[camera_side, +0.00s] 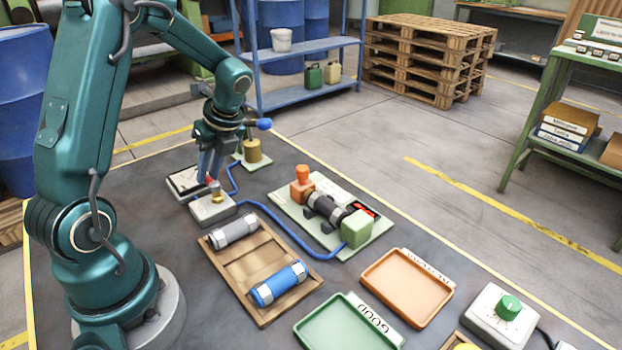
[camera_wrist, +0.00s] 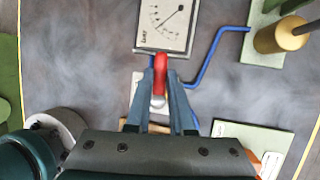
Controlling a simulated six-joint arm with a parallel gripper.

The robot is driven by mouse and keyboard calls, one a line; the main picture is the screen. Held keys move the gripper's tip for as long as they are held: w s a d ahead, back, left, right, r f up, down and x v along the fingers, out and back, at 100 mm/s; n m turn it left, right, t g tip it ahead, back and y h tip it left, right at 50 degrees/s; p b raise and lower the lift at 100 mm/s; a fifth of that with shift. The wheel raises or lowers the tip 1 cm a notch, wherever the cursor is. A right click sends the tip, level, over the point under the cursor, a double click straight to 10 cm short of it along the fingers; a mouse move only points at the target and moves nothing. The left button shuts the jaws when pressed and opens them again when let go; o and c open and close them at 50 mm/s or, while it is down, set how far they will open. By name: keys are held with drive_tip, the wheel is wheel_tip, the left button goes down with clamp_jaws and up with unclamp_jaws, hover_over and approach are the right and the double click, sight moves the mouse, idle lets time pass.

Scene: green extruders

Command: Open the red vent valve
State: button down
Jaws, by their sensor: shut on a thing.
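The red vent valve shows as a red lever (camera_wrist: 161,66) in the wrist view, pointing up toward the gauge. In the side view a small red part of it (camera_side: 213,186) shows at my fingertips, above a grey block with a brass fitting (camera_side: 216,195). My gripper (camera_side: 208,179) points down over the block. In the wrist view its fingers (camera_wrist: 161,76) stand on either side of the red lever, shut on it. The fingers hide much of the valve in the side view.
A dial gauge (camera_wrist: 167,22) lies just beyond the valve. A brass cylinder with a blue handle (camera_side: 252,150) stands nearby. Blue tubing (camera_side: 285,222) runs to a green fixture plate (camera_side: 290,212). A wooden tray (camera_side: 228,263) holds a grey and a blue cylinder.

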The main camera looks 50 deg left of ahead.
sight(209, 181)
drive_tip(key=n, duration=0.2)
drive_tip(key=s+n+g+h, duration=0.1)
drive_tip(key=n, duration=0.1)
drive_tip(key=shift+n+g, duration=0.3)
drive_tip(key=shift+n, duration=0.1)
drive_tip(key=n, duration=0.1)
drive_tip(key=n+h, duration=0.1)
drive_tip(key=n, duration=0.1)
drive_tip(key=s+n+h, duration=0.1)
drive_tip(key=shift+d+g, duration=0.25)
drive_tip(key=shift+g, duration=0.15)
drive_tip(key=n, duration=0.1)
drive_tip(key=n+h, duration=0.1)
drive_tip(key=n, duration=0.1)
drive_tip(key=n+h, duration=0.1)
drive_tip(key=n, duration=0.1)
drive_tip(key=shift+s+d, duration=0.25)
drive_tip(key=shift+d, duration=0.15)
drive_tip(key=shift+s+d+n+h, duration=0.15)
drive_tip(key=shift+n+h, duration=0.25)
drive_tip(key=shift+n, duration=0.45)
drive_tip(key=shift+w+d+n+h, duration=0.15)
drive_tip(key=shift+n+h, duration=0.25)
drive_tip(key=shift+n, duration=0.45)
drive_tip(key=shift+s+d, duration=0.1)
drive_tip(key=c, duration=0.8)
unclamp_jaws()
drive_tip(key=shift+r, duration=0.1)
drive_tip(key=shift+v, duration=2.45)
drive_tip(key=shift+s, duration=0.1)
